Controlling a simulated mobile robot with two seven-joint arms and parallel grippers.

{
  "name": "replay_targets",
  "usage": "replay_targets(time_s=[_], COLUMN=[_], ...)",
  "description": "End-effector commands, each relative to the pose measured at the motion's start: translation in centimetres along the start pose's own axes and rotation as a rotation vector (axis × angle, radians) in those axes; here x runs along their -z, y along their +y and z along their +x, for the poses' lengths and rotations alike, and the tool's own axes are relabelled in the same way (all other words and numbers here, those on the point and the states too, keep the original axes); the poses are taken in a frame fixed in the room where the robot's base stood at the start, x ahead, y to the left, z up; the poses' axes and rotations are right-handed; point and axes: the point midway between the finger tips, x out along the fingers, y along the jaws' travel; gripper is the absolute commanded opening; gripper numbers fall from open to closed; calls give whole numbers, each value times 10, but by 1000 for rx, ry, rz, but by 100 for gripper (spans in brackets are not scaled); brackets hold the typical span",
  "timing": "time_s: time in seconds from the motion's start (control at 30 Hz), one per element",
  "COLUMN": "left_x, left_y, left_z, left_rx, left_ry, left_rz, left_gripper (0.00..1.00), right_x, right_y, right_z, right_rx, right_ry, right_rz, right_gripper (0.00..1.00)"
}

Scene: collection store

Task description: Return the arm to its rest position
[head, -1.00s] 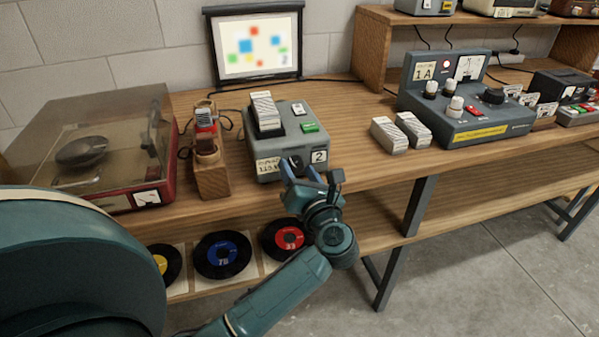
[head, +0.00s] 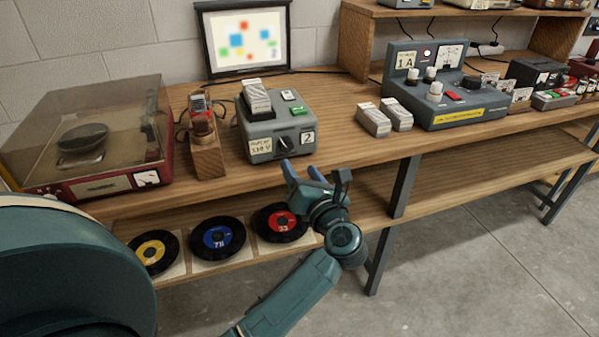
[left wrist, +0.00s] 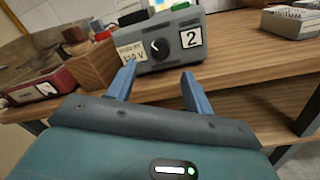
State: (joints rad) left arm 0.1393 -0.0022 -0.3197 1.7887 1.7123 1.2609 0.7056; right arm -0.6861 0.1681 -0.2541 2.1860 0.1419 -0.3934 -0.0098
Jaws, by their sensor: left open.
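My left gripper (head: 317,178) is open and empty in front of the bench's front edge, just below the tabletop. It stands apart from the grey slide projector (head: 275,130), which carries a "2" label, a dark knob on its front and a stack of white slides on top. In the left wrist view the two blue fingers (left wrist: 161,88) are spread with nothing between them, and the projector (left wrist: 165,48) stands beyond them. My right gripper does not show.
The wooden bench (head: 335,100) holds a record player (head: 90,140) with a clear lid, a wooden holder (head: 206,155), white slide stacks (head: 374,121) and a grey control box (head: 450,95). Records (head: 217,237) lie on the lower shelf. Floor at the right is clear.

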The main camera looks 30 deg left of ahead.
Motion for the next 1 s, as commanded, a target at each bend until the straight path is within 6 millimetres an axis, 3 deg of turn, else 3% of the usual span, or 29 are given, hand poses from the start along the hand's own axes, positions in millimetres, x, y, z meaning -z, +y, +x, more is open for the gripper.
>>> replay_targets(time_s=[0.5,0.67,0.77,0.87,0.93,1.0], left_x=[-1,-19,-40,-52,-46,-28], left_y=[1,13,18,10,-1,-13], left_z=[0,-10,-34,-75,-108,-141], left_rx=[-1,-6,-3,15,40,73], left_ry=[-9,-187,-431,-715,-911,-1103], left_rz=[9,179,439,786,1045,1312], left_gripper=[51,51,51,51,51,51], right_x=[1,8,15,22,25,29], right_y=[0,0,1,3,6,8], right_z=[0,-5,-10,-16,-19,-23], right_rx=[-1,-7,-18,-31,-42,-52], right_ry=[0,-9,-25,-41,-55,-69], right_rz=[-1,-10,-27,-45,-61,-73], right_gripper=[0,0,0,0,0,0])
